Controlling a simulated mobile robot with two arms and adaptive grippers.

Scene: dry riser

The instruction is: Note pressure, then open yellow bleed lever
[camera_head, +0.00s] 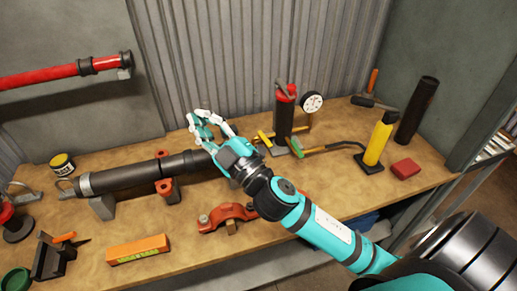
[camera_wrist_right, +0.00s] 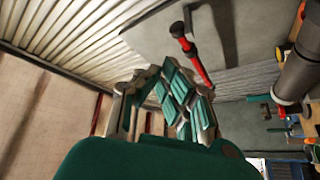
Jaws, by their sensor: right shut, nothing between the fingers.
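A round white pressure gauge (camera_head: 312,103) stands at the back of the bench beside a dark upright cylinder with a red top (camera_head: 284,115). Its reading is too small to make out. A small yellow lever-like piece (camera_head: 265,138) shows at the foot of that cylinder, partly behind my right gripper's wrist; I cannot tell its position. My right gripper (camera_head: 198,122) is shut and empty above the black pipe, left of the gauge and apart from the yellow piece. Its fingers also show in the right wrist view (camera_wrist_right: 170,100). My left gripper is out of view.
A black pipe (camera_head: 130,175) lies along the bench on supports. A red clamp (camera_head: 228,216) and an orange box (camera_head: 138,250) lie in front. A yellow cylinder (camera_head: 377,142) and a red block (camera_head: 406,169) stand right. A red pipe (camera_head: 50,77) runs along the wall.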

